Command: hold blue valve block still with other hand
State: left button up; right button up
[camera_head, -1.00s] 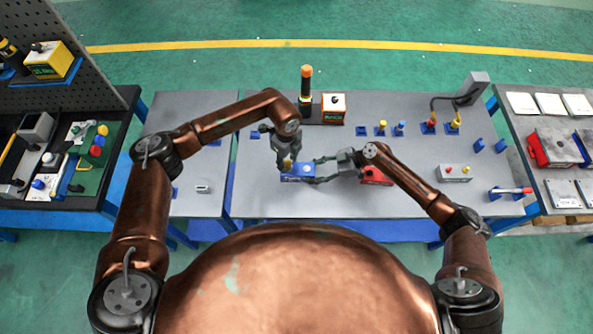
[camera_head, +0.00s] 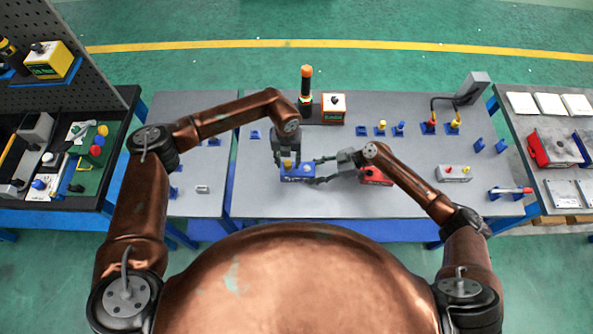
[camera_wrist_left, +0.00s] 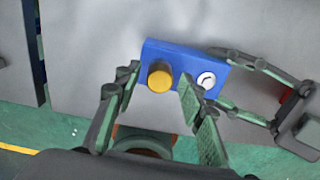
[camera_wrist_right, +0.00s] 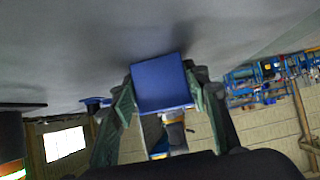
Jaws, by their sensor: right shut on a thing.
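The blue valve block (camera_head: 298,178) lies on the grey table, with a yellow knob (camera_wrist_left: 160,76) and a round white-faced fitting (camera_wrist_left: 206,80) on top. My right gripper (camera_head: 315,171) reaches in from the right and is shut on the block's right end. In the right wrist view the block's blue end face (camera_wrist_right: 162,84) fills the space between its fingers. My left gripper (camera_head: 287,160) points down above the block's left part. In the left wrist view its fingers (camera_wrist_left: 157,88) stand apart, one on each side of the yellow knob, with visible gaps.
A red block (camera_head: 376,176) sits just under the right wrist. An orange-topped lamp (camera_head: 306,85) and an orange-and-white box (camera_head: 333,108) stand behind. A grey block with coloured knobs (camera_head: 454,173) is to the right. The table front between is clear.

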pick_arm(q)
jog(key=m, duration=1.1)
jog(key=shift+m, duration=0.4)
jog(key=shift+c, duration=0.4)
grip_shut()
dwell(0.4)
jog(key=shift+r, duration=0.1)
jog(key=n, duration=0.3)
jog(key=shift+n, duration=1.1)
